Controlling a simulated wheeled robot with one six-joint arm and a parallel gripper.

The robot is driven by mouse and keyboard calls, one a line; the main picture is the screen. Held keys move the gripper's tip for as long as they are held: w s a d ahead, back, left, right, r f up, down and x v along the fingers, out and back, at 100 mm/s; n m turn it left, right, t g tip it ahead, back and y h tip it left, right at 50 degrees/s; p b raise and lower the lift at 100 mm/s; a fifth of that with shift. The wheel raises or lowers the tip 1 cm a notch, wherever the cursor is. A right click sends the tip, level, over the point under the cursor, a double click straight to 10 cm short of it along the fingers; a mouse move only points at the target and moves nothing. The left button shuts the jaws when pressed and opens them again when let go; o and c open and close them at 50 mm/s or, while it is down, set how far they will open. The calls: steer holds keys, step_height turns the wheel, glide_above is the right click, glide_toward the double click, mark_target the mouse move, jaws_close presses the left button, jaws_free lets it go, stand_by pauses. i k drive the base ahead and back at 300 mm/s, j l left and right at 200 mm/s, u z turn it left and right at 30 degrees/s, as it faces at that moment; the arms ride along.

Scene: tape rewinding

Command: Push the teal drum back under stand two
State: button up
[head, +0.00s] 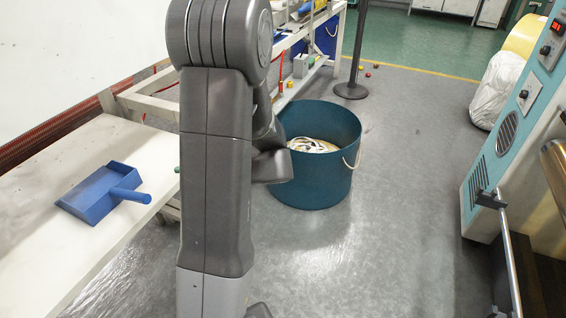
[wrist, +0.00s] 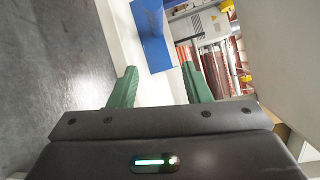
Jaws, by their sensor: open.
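The teal drum (head: 322,181) stands upright on the grey floor, just right of my arm in the head view. It has an open top with pale coiled material inside and a rope handle on its right side. Part of my arm overlaps its left edge. I cannot tell which stand is stand two; a white-framed stand (head: 300,80) is behind the drum. My gripper (wrist: 158,70) shows in the wrist view with two green fingers apart and nothing between them. In the head view it is mostly hidden behind my arm. The drum is not in the wrist view.
A blue dustpan (head: 103,193) lies on a white bench (head: 60,262) at the left; it also shows in the wrist view (wrist: 152,38). A dark post (head: 353,70) stands behind the drum. A pale blue machine (head: 510,130) is at the right. The floor between is clear.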

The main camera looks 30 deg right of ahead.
mark_target(323, 137)
steer(key=z, duration=1.3)
